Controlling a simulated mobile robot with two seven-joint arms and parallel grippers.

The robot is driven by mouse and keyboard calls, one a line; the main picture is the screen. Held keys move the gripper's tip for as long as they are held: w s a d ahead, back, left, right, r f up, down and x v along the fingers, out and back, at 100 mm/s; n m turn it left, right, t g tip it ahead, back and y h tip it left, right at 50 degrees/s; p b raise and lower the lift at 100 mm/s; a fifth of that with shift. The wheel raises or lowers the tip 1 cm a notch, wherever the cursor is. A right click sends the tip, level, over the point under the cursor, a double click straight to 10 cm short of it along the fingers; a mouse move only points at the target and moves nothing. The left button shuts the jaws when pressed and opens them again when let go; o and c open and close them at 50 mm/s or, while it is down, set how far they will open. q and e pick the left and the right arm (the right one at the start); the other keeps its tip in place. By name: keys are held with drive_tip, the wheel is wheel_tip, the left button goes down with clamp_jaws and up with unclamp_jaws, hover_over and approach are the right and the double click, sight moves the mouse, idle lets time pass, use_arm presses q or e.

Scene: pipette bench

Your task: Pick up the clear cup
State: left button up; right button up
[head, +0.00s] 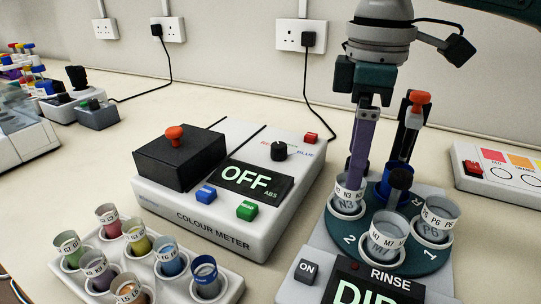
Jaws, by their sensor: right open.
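Several see-through cups with white labels stand in the round teal holder (403,258) of the rinse unit: the M7 cup (388,238) in front, the N3 cup (349,195) at left and the P6 cup (437,220) at right. I cannot tell which one is meant as the clear cup. A blue cup (385,191) sits behind. My right gripper (377,172) is open and points down over the back left of the holder. One long finger reaches down beside or behind the N3 cup; its tip is hidden. My left gripper is out of view.
The colour meter (225,212) is left of the rinse unit (330,262). A white tray (232,284) of coloured cups lies front left. A colour-button panel (500,190) is at right.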

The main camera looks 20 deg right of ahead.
sight(349, 194)
wheel_tip(349, 194, down, 5)
idle(0.3)
clamp_jaws()
idle(0.5)
drive_tip(key=shift+r, duration=0.15)
